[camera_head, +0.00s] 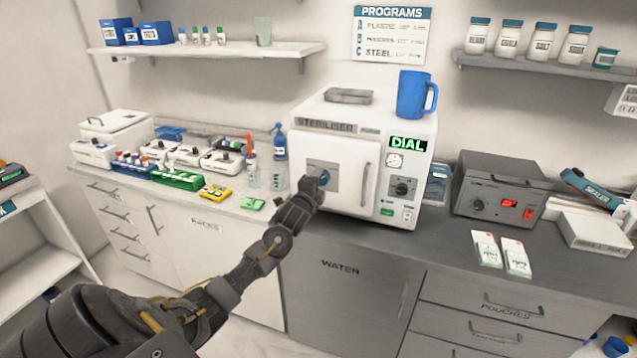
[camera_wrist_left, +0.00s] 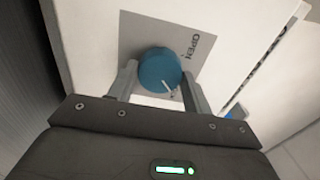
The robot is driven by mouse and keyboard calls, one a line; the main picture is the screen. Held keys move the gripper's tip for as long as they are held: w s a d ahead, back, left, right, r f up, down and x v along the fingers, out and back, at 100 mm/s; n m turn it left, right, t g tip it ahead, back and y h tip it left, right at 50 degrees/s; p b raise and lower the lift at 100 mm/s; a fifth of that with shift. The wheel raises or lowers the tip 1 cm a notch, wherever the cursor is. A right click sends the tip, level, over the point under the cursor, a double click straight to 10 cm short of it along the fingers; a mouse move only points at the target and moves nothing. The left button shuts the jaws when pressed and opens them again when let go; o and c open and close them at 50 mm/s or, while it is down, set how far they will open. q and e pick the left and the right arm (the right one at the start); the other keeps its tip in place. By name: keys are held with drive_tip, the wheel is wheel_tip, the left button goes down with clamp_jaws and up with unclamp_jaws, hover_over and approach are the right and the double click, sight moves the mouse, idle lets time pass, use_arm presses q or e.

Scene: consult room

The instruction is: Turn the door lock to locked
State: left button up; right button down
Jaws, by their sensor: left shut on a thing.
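The white steriliser (camera_head: 372,130) stands on the dark counter. Its door lock is a round blue knob (camera_head: 325,177) on a grey plate (camera_head: 316,166) on the door front. In the left wrist view the knob (camera_wrist_left: 160,70) shows close up, with a white pointer line toward its lower right edge and the word OPEN on the plate (camera_wrist_left: 195,30) beside it. My left gripper (camera_head: 318,186) is at the knob; in the wrist view its two fingers (camera_wrist_left: 158,85) are on either side of the knob, shut on it. The door looks shut. My right gripper is not in view.
A blue mug (camera_head: 414,95) and a grey tray (camera_head: 348,96) are on top of the steriliser. A vertical door handle (camera_head: 365,184) is right of the knob. A blue spray bottle (camera_head: 279,142) and a clear glass (camera_head: 278,178) stand to the left.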

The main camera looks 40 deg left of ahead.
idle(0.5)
use_arm(q)
drive_tip(key=o, duration=1)
drive_tip(key=b+v, duration=0.3)
drive_tip(key=v, duration=0.7)
drive_tip(key=shift+s+d, duration=0.2)
drive_tip(key=shift+s, duration=0.1)
